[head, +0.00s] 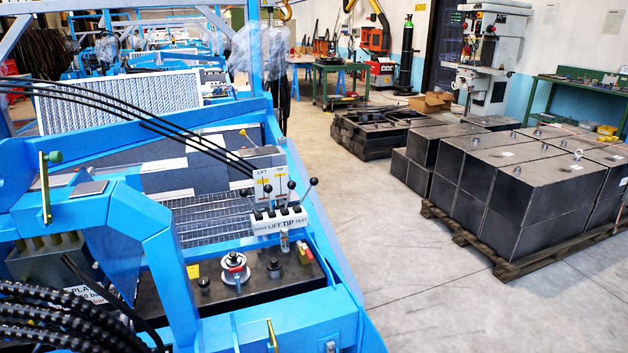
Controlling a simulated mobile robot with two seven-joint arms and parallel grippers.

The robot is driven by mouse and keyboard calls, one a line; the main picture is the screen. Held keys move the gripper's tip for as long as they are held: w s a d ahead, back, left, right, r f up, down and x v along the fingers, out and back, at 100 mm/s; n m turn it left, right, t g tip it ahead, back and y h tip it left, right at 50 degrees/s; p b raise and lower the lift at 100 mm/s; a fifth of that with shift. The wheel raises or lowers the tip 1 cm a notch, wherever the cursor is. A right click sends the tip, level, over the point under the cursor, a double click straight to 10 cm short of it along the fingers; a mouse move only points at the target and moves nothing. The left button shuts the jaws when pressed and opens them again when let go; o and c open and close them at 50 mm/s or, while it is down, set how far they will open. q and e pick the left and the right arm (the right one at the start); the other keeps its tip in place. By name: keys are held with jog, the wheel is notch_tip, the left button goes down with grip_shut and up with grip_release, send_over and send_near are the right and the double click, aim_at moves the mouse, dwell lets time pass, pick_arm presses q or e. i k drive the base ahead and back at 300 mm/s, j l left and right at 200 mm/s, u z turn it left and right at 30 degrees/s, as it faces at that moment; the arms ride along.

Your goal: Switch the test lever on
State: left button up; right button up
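A white lever block (280,222) stands on the blue machine frame, with several black-knobbed levers along its top. Its front label reads LIFT, TIP and TEST, with a smaller word at the left end that I cannot read surely. TEST is at the right end. The rightmost lever, with a black knob (314,182), rises above that end and leans to the right; it seems to be the test lever. I cannot tell whether its position is on or off. Neither of my grippers is in view, and nothing touches the levers.
Black hoses (130,120) cross above the frame. Dark blocks (530,190) sit on a pallet, with clear floor between.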

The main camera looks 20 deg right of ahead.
aim_at(313, 182)
jog(key=z, duration=0.4)
jog(key=l+z, duration=0.15)
jog(key=l, duration=0.15)
jog(key=i+l+z, duration=0.15)
jog(key=l, duration=0.15)
jog(key=i+l+z, duration=0.15)
jog(key=l, duration=0.15)
jog(key=i+l+z, duration=0.2)
jog(key=l+z, duration=0.25)
jog(key=i+l+z, duration=0.7)
jog(key=l+z, duration=0.2)
jog(key=i+l+u, duration=0.1)
jog(key=i, duration=0.4)
jog(key=i+l+u, duration=0.1)
jog(key=i, duration=0.35)
jog(key=i+u, duration=0.5)
jog(key=u, duration=0.15)
jog(key=i+u, duration=0.2)
jog(key=u, duration=0.15)
jog(key=i+u, duration=0.2)
jog(key=u, duration=0.15)
jog(key=i+u, duration=0.2)
jog(key=u, duration=0.15)
jog(key=i+l+u, duration=0.15)
jog(key=u, duration=0.2)
jog(key=i, duration=0.05)
